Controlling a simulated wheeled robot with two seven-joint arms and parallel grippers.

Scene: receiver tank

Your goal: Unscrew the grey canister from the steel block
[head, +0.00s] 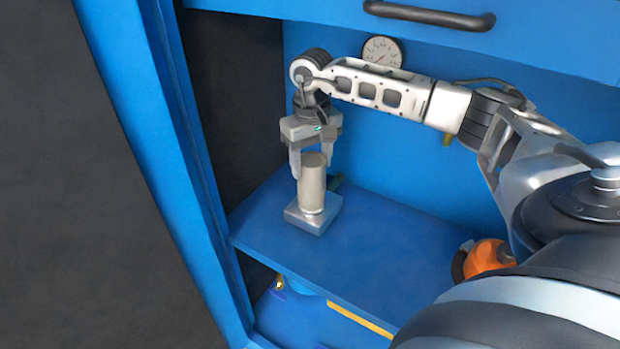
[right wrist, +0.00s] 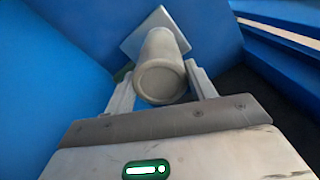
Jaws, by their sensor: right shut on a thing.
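The grey canister (head: 312,185) stands upright on the steel block (head: 314,214), which sits on the blue shelf. My right gripper (head: 311,168) comes down from above with its fingers on either side of the canister's upper part and is shut on it. In the right wrist view the round end of the canister (right wrist: 162,78) lies between the two fingers (right wrist: 160,88), and the pale block (right wrist: 150,28) shows behind it. The canister's base meets the block, with no gap that I can see. My left gripper is not in view.
The blue shelf (head: 385,240) is clear to the right of the block. An orange and black object (head: 488,257) sits at the shelf's right. A round gauge (head: 382,52) is on the back wall. A drawer with a dark handle (head: 430,15) overhangs above. A blue side wall stands left.

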